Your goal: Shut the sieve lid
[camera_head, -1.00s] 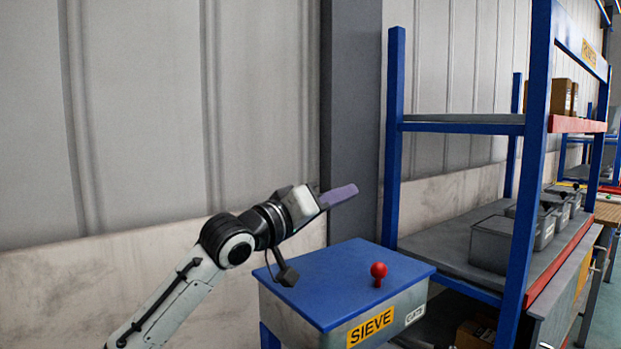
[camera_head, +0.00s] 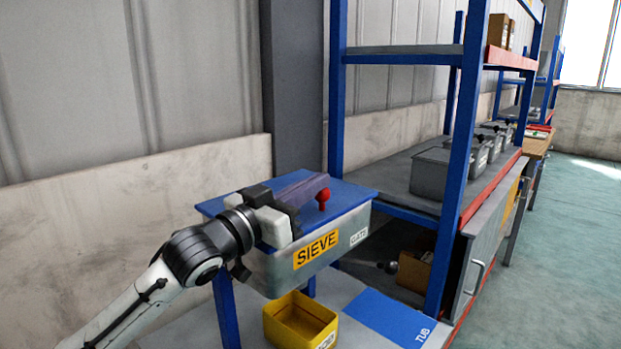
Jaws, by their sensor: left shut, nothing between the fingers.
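The sieve (camera_head: 345,243) is a grey box on blue legs with a yellow SIEVE label. Its blue lid (camera_head: 349,191) lies flat across the top and looks shut. A red ball knob (camera_head: 323,196) stands on the lid near the front edge. My left gripper (camera_head: 304,188) is shut and empty. Its fingers are over the lid, just left of the knob; I cannot tell whether they touch it. The gripper and wrist hide the lid's front left part. My right gripper is not in view.
A yellow bin (camera_head: 300,322) sits below the sieve, beside a blue TUB mat (camera_head: 392,318). A blue-framed shelf (camera_head: 462,130) with grey boxes (camera_head: 432,172) stands close on the right. A wall is behind. Green floor at the far right is clear.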

